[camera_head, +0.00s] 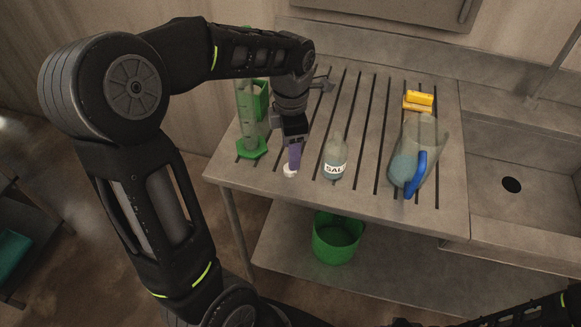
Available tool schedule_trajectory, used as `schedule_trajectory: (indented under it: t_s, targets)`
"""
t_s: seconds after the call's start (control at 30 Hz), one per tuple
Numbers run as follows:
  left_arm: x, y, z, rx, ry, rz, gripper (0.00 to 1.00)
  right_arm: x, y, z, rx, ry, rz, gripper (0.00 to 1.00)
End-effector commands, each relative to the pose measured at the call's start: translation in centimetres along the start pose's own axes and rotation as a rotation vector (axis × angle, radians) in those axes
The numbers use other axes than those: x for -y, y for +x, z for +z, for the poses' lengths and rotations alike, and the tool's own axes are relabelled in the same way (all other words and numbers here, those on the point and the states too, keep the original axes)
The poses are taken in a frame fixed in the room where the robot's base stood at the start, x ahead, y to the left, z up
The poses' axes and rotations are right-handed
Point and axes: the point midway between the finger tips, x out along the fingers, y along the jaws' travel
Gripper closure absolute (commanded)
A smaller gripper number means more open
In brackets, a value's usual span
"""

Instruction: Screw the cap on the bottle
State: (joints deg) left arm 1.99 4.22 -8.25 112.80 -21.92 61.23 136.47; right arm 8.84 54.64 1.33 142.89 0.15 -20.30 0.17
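A squat clear bottle (335,160) with a white label reading "SAL" and bluish contents stands upright on the slatted steel table; no cap shows on its neck. My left gripper (293,164) points down just left of the bottle, its purple fingers close to the tabletop. A small white piece, which looks like the cap (290,171), is at the fingertips. From this angle I cannot tell whether the fingers are closed on it or only beside it. Part of my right arm shows at the bottom right corner; its gripper is out of view.
A green-based clear cylinder (251,125) stands left of my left gripper. A clear jug with a blue handle (415,175) and a yellow object (418,101) are to the right. A sink (515,180) is at far right. A green bucket (337,240) is below.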

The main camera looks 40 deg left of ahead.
Motion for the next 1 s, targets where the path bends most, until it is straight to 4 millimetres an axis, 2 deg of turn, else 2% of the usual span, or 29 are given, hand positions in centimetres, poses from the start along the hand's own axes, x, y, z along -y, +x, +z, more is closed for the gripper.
schedule_trajectory:
  t_s: [0.33, 0.7, 1.0]
  targets:
    - [0.0, 0.3, 0.0, -0.001, 0.0, -0.001, 0.44, 0.0, -0.1, 0.0, 0.0, 0.0, 0.0, 0.64]
    - [0.2, 4.8, -0.1, -0.002, 0.0, -0.001, 0.44, 0.3, -1.1, 0.1, 0.003, 0.003, 0.004, 0.64]
    - [0.2, 5.2, 0.0, 0.001, 0.0, 0.001, 0.44, 0.3, -1.1, 0.1, 0.004, 0.003, 0.004, 0.64]
